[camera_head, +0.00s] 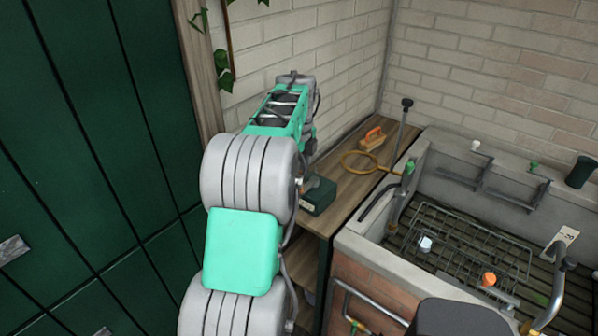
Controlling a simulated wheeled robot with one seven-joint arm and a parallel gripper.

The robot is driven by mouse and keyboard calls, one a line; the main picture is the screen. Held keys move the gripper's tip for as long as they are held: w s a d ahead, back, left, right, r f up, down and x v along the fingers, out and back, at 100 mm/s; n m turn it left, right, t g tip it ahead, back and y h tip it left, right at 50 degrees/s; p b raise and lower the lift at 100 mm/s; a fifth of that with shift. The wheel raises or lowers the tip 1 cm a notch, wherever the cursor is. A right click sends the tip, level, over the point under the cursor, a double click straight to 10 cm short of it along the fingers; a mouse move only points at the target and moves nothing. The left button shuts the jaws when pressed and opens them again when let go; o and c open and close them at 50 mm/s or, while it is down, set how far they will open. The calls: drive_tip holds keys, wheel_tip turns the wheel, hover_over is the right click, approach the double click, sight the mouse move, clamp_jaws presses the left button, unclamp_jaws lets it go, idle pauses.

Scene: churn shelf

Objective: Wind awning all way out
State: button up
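No awning and no winding handle can be made out in this view. My arm reaches up from the bottom, left of centre, toward the brick wall, and its far links bend out of sight behind themselves. My gripper and its fingertips do not show, so I cannot see whether they hold anything. A thin brown rod or stem (229,38) hangs by the wooden post near the vine; I cannot tell which it is.
Right of my arm, a wooden bench (342,190) holds an orange-handled tool (372,139), a yellow-brown ring (357,162) and a dark green box (318,195). A stone sink (385,262) with a wire rack (470,243) stands at right. Dark green panels (90,130) fill the left.

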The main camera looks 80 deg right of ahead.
clamp_jaws()
drive_tip(key=shift+o, duration=0.7)
unclamp_jaws()
